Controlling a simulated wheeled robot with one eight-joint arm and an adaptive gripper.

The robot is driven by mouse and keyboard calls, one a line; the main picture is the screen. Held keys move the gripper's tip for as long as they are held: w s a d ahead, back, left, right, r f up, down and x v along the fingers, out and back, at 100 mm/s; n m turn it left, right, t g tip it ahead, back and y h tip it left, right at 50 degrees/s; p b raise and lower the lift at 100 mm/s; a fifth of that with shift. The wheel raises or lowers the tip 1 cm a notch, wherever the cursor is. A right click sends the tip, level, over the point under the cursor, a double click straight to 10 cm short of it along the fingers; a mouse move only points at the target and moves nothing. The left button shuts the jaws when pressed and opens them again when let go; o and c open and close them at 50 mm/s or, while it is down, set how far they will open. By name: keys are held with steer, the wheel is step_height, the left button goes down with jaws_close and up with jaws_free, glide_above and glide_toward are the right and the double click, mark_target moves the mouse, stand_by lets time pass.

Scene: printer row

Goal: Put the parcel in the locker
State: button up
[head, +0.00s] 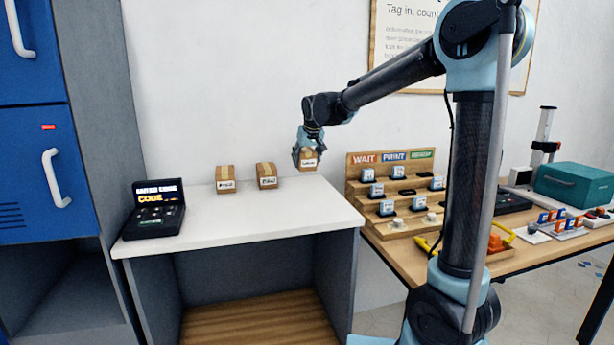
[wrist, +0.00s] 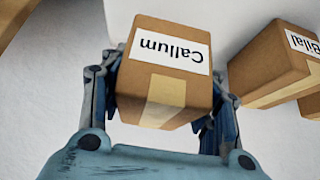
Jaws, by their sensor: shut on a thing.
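My gripper (head: 308,150) is shut on a brown parcel (head: 308,160) near the right end of the white counter. In the wrist view the parcel (wrist: 165,75) sits between the two fingers and its white label reads "Callum". I cannot tell whether it touches the counter. Two more labelled parcels stand on the counter to the left: a middle one (head: 266,176) and a left one (head: 225,179). The middle one shows in the wrist view (wrist: 270,65), its label reading "Bilal". The blue lockers (head: 45,165) stand at the far left, with white handles; the doors in view look shut.
A black keypad terminal (head: 155,208) with a lit screen stands at the counter's (head: 240,222) left end. A wooden display rack (head: 395,185) and a teal box (head: 575,185) are on the table at right. The counter's front middle is clear.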

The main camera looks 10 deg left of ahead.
mark_target(306, 171)
steer(key=shift+f, duration=2.45)
steer(key=shift+f, duration=0.15)
steer(key=o, duration=1.2)
